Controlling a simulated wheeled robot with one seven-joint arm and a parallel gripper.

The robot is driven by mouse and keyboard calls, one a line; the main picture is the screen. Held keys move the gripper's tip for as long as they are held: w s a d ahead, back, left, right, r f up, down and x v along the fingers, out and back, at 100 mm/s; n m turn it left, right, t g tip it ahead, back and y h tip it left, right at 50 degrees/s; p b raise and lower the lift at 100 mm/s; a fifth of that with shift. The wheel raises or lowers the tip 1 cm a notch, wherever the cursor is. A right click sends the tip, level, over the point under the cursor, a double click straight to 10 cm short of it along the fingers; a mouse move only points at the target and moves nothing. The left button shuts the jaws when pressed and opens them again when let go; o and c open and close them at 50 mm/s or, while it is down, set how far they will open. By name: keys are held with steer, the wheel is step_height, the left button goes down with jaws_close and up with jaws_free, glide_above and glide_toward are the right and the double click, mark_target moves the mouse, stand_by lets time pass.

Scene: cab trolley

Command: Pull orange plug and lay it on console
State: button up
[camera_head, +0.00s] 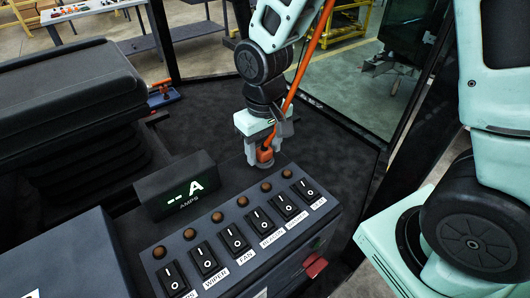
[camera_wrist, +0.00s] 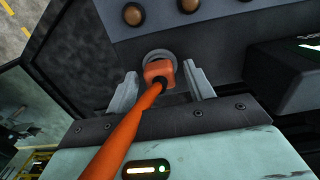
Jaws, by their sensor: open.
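The orange plug (camera_wrist: 160,74) with its orange cable sits at a round grey socket (camera_wrist: 158,56) on the console's side in the wrist view. In the head view the plug (camera_head: 265,154) shows between the fingers, just behind the console's back edge. My gripper (camera_wrist: 163,84) is open, with one finger on each side of the plug and a visible gap to each. The cable runs back over my gripper and up along my arm. The console (camera_head: 175,237) has a row of rocker switches and round brown indicators on its top. Whether the plug is fully seated cannot be told.
A small display box (camera_head: 176,186) reading "-- A AMPS" stands on the console's back left. A black seat (camera_head: 70,100) is at the left. A red part (camera_head: 316,267) is on the console's right side. Dark floor lies behind the console.

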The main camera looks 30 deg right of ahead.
mark_target(264, 149)
stand_by(0.7)
jaws_close()
steer(key=shift+r, duration=0.15)
steer(key=shift+r+p, duration=2.65)
steer(key=shift+r, duration=0.2)
